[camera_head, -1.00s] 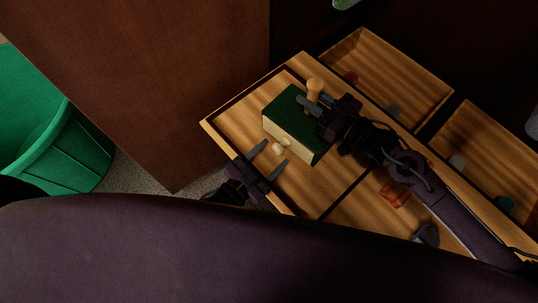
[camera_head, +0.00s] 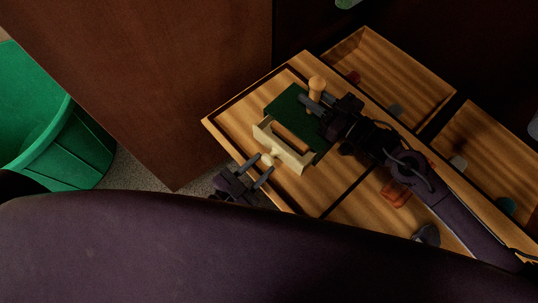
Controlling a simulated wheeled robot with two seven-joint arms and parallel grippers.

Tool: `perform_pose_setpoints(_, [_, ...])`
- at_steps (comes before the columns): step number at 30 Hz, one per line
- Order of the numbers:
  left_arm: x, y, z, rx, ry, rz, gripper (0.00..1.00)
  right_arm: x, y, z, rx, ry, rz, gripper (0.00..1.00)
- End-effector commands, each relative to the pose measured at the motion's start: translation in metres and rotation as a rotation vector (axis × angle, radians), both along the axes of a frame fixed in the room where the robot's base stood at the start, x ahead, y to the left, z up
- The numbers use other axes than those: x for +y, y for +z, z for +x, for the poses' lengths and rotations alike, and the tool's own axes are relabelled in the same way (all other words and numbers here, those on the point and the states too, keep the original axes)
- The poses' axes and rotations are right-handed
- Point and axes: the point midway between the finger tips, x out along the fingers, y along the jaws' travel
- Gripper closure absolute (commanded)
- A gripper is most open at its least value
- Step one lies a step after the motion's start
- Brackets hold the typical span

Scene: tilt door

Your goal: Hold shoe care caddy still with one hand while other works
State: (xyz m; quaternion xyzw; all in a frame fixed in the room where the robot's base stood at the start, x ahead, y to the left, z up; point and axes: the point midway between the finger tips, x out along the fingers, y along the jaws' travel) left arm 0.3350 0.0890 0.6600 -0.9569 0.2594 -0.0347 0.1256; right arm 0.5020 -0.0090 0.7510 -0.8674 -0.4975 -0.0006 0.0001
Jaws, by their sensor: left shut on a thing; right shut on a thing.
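The shoe care caddy is a green box (camera_head: 289,101) in the tilted wooden tray, with an upright wooden peg handle (camera_head: 317,83) on it. My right gripper (camera_head: 314,99) is shut on the handle near its lower part, its arm coming from the lower right. A cream drawer (camera_head: 291,156) stands partly out of the caddy's near side, showing a brown inside. My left gripper (camera_head: 263,164) is shut on the drawer's pale round knob (camera_head: 268,158). The caddy's right side is partly hidden by my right gripper.
The wooden tray (camera_head: 225,122) has dividers, and an orange-red item (camera_head: 396,192) and a dark item (camera_head: 427,235) lie in its right part. Further wooden compartments lie behind. A brown panel (camera_head: 190,80) stands left, with a green bin (camera_head: 60,140) beyond.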

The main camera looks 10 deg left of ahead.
Motion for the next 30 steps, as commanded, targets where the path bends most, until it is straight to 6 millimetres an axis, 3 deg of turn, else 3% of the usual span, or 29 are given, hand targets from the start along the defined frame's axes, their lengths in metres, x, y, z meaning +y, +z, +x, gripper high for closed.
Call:
perform_pose_setpoints(1, [0.007,-0.003,-0.012,0.007,-0.001,0.004,1.00,-0.001,-0.004,-0.001,0.008,0.000,-0.006,1.00])
perform_pose_setpoints(6, [0.020,-0.002,-0.034,0.005,0.000,0.004,1.00,-0.001,-0.005,-0.001,0.008,0.000,-0.006,1.00])
perform_pose_setpoints(17, [0.022,-0.001,-0.038,0.002,0.000,0.003,1.00,-0.001,-0.004,-0.001,0.008,0.000,-0.007,1.00])
perform_pose_setpoints(18, [0.022,-0.001,-0.038,0.002,0.000,0.003,0.65,-0.001,-0.004,-0.001,0.008,0.000,-0.007,1.00])
perform_pose_setpoints(21, [0.022,-0.001,-0.037,0.001,0.000,0.002,0.52,-0.001,-0.004,-0.001,0.008,0.000,-0.007,1.00])
perform_pose_setpoints(23, [0.022,-0.001,-0.037,0.001,0.000,0.002,0.47,-0.001,-0.004,-0.001,0.008,0.000,-0.007,1.00])
perform_pose_setpoints(30, [0.022,0.000,-0.038,0.001,-0.001,0.001,0.47,-0.001,-0.005,-0.001,0.008,0.000,-0.007,1.00])
